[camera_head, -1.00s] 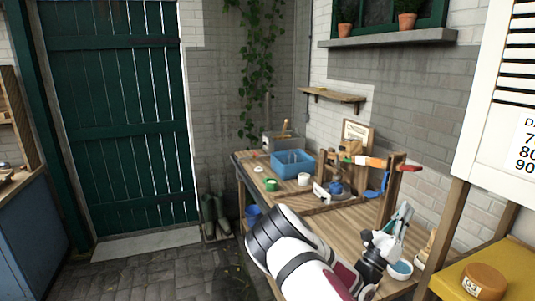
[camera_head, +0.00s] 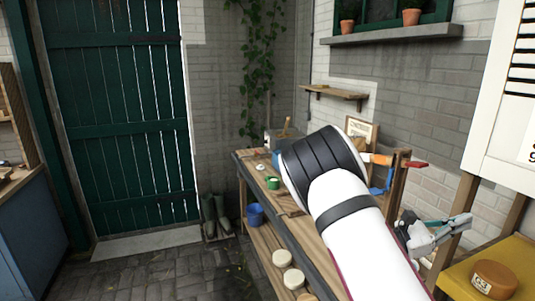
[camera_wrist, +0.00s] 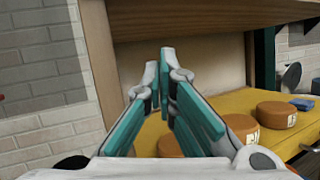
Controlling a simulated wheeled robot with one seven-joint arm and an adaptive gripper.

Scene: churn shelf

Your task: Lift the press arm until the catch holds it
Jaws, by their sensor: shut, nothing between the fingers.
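The press arm (camera_head: 380,159), an orange bar with a red end (camera_head: 416,164), shows in the head view beyond my arm. It looks about level and meets a wooden post (camera_head: 397,175). A blue part (camera_head: 386,182) hangs beside that post; I cannot tell whether it is the catch. My arm hides the left part of the press. My gripper (camera_head: 462,224) is shut and empty, to the right of and lower in the picture than the red end, apart from it. In the wrist view its teal fingers (camera_wrist: 160,70) are together; no press arm shows there.
A yellow shelf (camera_head: 460,279) with an orange-brown cheese wheel (camera_head: 494,279) stands at the right, and several wheels show in the wrist view (camera_wrist: 277,114). A white board (camera_head: 500,110) hangs above. The wooden bench (camera_head: 290,228) runs below my arm. Open floor lies left.

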